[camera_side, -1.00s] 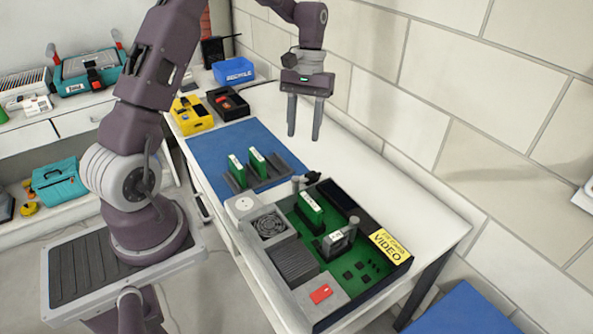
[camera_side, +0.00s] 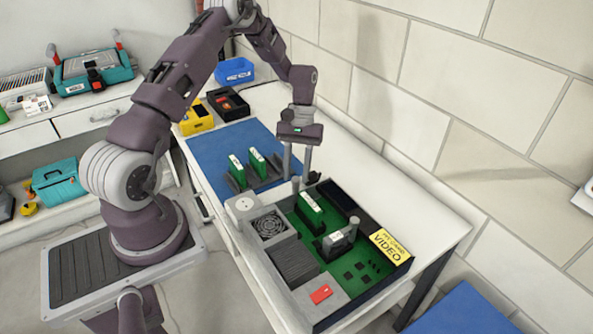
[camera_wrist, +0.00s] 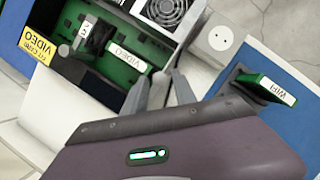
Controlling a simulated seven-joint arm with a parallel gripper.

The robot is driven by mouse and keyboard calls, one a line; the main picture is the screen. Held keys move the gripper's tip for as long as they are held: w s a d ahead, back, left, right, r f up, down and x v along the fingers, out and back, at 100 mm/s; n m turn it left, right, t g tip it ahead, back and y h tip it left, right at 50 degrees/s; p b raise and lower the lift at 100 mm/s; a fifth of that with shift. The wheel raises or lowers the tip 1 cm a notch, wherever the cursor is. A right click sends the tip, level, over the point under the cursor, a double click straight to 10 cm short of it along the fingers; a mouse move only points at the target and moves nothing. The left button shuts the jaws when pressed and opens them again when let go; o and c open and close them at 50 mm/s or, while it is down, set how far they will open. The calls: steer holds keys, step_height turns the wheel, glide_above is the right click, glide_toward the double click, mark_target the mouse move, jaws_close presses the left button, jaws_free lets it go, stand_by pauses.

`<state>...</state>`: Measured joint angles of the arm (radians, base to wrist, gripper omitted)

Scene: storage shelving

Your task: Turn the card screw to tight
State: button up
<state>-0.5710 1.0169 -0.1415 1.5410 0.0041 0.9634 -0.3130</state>
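The open case (camera_side: 375,285) holds a green card labelled VIDEO (camera_side: 311,208), upright in its slot; the card also shows in the wrist view (camera_wrist: 130,60). Contact with the post or knob is unclear.
A yellow VIDEO label (camera_side: 388,246) marks the case's right rim. A rack with two green cards (camera_side: 257,162) stands on the blue mat (camera_side: 215,150). The white bench right of my gripper is clear.

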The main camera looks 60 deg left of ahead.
jaws_close()
steer(key=shift+m, duration=0.4)
steer(key=m+y, duration=0.1)
steer(key=m, duration=0.2)
steer(key=shift+w+d+g, duration=0.1)
steer(key=shift+d+g, duration=0.05)
steer(key=shift+g, duration=0.25)
steer(key=m, duration=0.1)
steer(key=m+y, duration=0.1)
steer(key=m, duration=0.1)
steer(key=shift+d+m+g+y, duration=0.15)
steer(key=shift+m+g+y, duration=0.15)
steer(key=m, duration=0.2)
steer(key=m+y, duration=0.2)
steer(key=m, duration=0.1)
steer(key=shift+d+m, duration=0.25)
steer(key=shift+m, duration=0.05)
steer(key=m+y, duration=0.1)
steer(key=m, duration=0.1)
steer(key=m+t, duration=0.1)
steer(key=m, duration=0.1)
steer(key=shift+d+m+y, duration=0.1)
steer(key=shift+m+y, duration=0.2)
steer(key=shift+y, duration=0.1)
steer(key=shift+m, duration=0.3)
